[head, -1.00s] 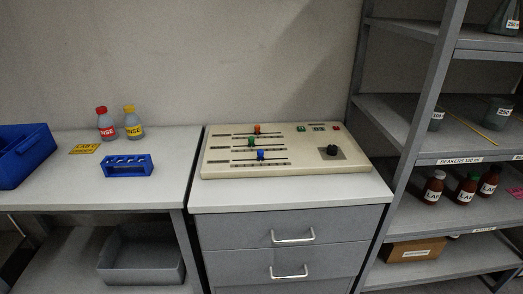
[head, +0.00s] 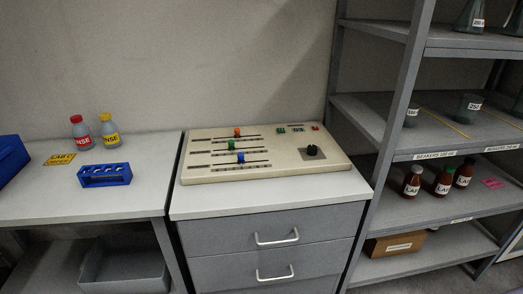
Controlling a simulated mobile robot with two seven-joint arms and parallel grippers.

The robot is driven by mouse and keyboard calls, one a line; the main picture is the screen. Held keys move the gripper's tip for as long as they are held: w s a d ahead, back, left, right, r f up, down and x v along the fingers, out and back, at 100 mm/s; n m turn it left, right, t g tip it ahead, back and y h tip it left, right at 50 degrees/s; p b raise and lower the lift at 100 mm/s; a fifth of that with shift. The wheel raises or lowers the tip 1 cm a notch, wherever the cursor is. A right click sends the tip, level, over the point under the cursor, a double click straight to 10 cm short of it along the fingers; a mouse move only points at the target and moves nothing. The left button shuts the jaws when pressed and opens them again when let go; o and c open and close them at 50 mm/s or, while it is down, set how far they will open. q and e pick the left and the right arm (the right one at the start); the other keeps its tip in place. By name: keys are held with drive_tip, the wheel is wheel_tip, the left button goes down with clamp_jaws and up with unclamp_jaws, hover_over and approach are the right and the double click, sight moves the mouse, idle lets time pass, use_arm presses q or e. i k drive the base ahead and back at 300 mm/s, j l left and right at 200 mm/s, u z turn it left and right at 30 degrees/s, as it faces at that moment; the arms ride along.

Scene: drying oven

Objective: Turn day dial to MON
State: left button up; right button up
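A beige control panel (head: 205,168) lies on the grey drawer cabinet in the middle of the head view. A black round dial (head: 312,151) sits on a dark square plate at the panel's right side. Three sliders with orange (head: 238,132), green (head: 232,145) and blue (head: 241,157) knobs run across its left and middle. Small green buttons and a red button (head: 315,128) are along the back right. The lettering is too small to read, so the day dial and its MON mark cannot be made out. Neither of my grippers is in view.
The drawer cabinet (head: 270,203) has a clear front strip of top. On the left bench are a blue rack (head: 105,174), two wash bottles (head: 82,134) and a blue bin (head: 10,162). A metal shelf (head: 385,147) with beakers and brown bottles stands close on the right.

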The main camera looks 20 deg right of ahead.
sight(312, 149)
drive_tip(key=i+j, duration=0.15)
drive_tip(key=i+j+z, duration=0.5)
drive_tip(key=i+l+z, duration=0.1)
drive_tip(key=z, duration=1.2)
